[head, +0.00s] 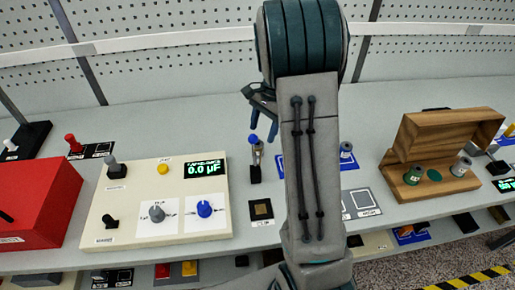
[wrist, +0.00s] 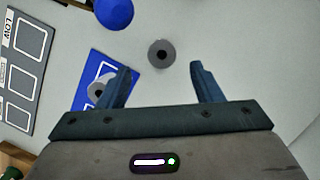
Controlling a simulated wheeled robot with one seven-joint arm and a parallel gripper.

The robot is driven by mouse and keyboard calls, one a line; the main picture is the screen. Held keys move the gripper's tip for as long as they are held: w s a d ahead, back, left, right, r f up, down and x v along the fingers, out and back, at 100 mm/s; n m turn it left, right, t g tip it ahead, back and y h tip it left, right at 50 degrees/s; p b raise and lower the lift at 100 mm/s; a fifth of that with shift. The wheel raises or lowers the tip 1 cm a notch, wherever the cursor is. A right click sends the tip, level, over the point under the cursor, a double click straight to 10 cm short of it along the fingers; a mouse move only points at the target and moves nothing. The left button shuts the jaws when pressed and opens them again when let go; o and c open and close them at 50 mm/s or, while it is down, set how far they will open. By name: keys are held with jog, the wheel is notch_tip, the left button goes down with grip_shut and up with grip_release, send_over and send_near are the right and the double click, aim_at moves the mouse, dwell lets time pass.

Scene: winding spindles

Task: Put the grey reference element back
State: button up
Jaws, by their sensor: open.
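A grey round piece with a dark centre (wrist: 161,53) shows from above in the wrist view, just beyond and between my fingertips; it looks like the grey reference element. My gripper (wrist: 160,68) is open, with nothing held between its fingers. In the head view my gripper (head: 262,126) hangs over the bench, close above a blue knob (head: 253,139) on a small dark stand. A blue ball-like knob (wrist: 113,10) also shows at the top of the wrist view. A blue mat (head: 283,162) is partly hidden by my arm; a grey spool (head: 346,150) stands at its right.
A cream meter (head: 130,190) reading 0.0 µF stands left, beside a red box (head: 35,200). An open wooden box (head: 440,185) with spools is at the right. A dark card marked LOW (wrist: 28,45) lies left in the wrist view. The bench behind is clear.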

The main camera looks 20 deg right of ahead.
aim_at(258, 143)
jog(key=p+x, duration=0.1)
jog(key=x, duration=0.6)
jog(key=shift+w+a+f, duration=0.1)
jog(key=shift+f, duration=0.05)
jog(key=c, duration=1.1)
jog(key=shift+c, duration=0.2)
jog(key=shift+r, duration=0.65)
notch_tip(258, 143, up, 3)
jog(key=shift+w+f+b, duration=0.1)
jog(key=shift+b, duration=0.25)
jog(key=s+d+r, duration=0.2)
jog(key=d, duration=0.1)
jog(key=s+d+r+b, duration=0.1)
jog(key=s+d+r, duration=0.1)
jog(key=d, duration=0.1)
jog(key=s+d+r, duration=0.2)
jog(key=shift+s+d+r+b, duration=0.2)
jog(key=shift+s+d+b, duration=0.15)
jog(key=shift+s+d, duration=0.05)
jog(key=shift+s+d+r, duration=0.25)
jog(key=shift+d, duration=0.05)
